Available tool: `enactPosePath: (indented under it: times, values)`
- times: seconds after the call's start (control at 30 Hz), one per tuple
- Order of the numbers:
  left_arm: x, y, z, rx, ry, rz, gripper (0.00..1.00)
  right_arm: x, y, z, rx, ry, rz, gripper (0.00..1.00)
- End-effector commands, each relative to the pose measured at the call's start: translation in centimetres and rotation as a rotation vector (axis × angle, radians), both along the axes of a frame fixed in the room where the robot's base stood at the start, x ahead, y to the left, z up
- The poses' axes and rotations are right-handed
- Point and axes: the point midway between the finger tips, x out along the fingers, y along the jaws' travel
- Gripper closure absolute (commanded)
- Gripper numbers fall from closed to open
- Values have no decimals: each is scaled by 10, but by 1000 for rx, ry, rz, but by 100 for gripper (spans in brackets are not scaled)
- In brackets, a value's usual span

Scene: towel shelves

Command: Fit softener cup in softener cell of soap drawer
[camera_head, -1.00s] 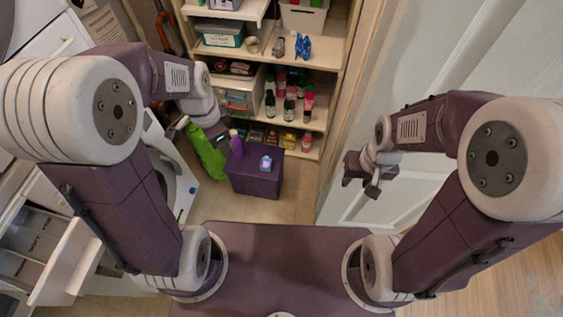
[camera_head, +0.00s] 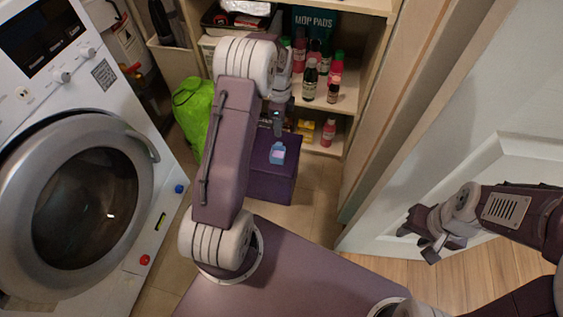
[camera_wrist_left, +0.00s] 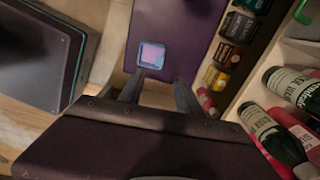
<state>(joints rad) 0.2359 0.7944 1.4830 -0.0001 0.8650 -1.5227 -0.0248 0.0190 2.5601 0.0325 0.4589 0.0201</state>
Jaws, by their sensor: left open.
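The softener cup, a small light-blue cup with pinkish-lilac contents (camera_head: 278,153), stands on a purple box (camera_head: 276,180). In the left wrist view the cup (camera_wrist_left: 151,55) lies just beyond the fingertips, roughly between their lines. My left gripper (camera_wrist_left: 157,84) is open and empty, apart from the cup. In the head view my left arm partly covers the box, and the left fingers are hard to make out. My right gripper (camera_head: 419,246) is open and empty by the white door. The soap drawer is not in view now.
The washing machine (camera_head: 88,200) stands at left with its round door shut. A bright green bag (camera_head: 190,108) is behind my left arm. A shelf unit (camera_head: 365,60) with several bottles stands behind the box. A white panelled door (camera_head: 480,110) is at right.

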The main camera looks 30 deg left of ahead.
Motion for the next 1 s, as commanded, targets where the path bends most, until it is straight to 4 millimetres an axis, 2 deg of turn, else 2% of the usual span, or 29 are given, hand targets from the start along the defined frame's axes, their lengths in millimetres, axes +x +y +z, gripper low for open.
enactPosePath:
  times: [0.1,0.3,0.47,0.57,0.7,0.77,1.0]
  values:
    - [0,0,-3,0,0,0,59,0,0,-2,0,-1,0,60]
    - [-1,0,-37,0,0,0,59,0,0,-27,0,-1,0,60]
    - [-1,0,-39,0,0,0,59,0,0,-27,0,0,0,60]
    - [-1,1,-52,0,0,1,59,0,0,-39,0,0,0,60]
    - [-3,3,-80,0,0,1,59,0,0,-66,0,0,0,60]
    - [-3,3,-88,0,0,0,59,0,0,-70,0,0,0,60]
    - [-3,3,-88,0,-1,0,59,0,0,-68,0,0,0,60]
